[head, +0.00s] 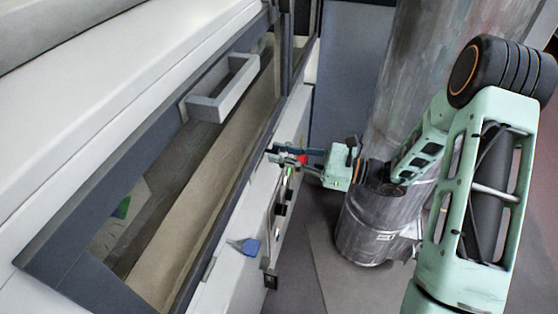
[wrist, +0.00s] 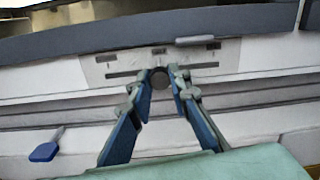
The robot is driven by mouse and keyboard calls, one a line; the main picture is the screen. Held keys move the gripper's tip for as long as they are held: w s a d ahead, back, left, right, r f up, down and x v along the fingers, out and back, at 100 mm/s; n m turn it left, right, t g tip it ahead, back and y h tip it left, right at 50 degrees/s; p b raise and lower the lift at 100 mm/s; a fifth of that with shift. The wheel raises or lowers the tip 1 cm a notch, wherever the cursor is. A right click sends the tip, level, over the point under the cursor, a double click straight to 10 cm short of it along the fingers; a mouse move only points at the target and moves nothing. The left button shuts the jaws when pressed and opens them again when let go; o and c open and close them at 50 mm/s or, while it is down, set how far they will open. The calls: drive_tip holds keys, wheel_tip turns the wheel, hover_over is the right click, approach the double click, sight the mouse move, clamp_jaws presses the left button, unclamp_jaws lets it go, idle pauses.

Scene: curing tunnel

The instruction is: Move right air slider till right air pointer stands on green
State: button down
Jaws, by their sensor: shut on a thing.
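In the wrist view a pale panel (wrist: 97,68) carries two dark horizontal slots, one on the left (wrist: 124,73) and one on the right (wrist: 205,66). A dark round knob (wrist: 160,79) sits between my fingertips, near the inner end of the right slot; I take it for the right air slider. My gripper (wrist: 160,76) is shut on it, and it also shows in the head view (head: 276,156) against the machine's front. Small dark labels sit above the slots. The right air pointer and its green zone are too small to make out.
A blue lever (wrist: 44,151) sticks out at the left in the wrist view, and in the head view (head: 249,246). The oven window has a grey handle (head: 225,92). A thick metal duct (head: 385,170) stands close behind my arm. Open floor lies at the bottom middle.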

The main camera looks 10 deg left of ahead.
drive_tip(key=shift+w, duration=0.2)
drive_tip(key=c, duration=1.8)
unclamp_jaws()
drive_tip(key=shift+d, duration=0.1)
drive_tip(key=s+d, duration=0.2)
drive_tip(key=d, duration=0.9)
drive_tip(key=shift+d, duration=0.4)
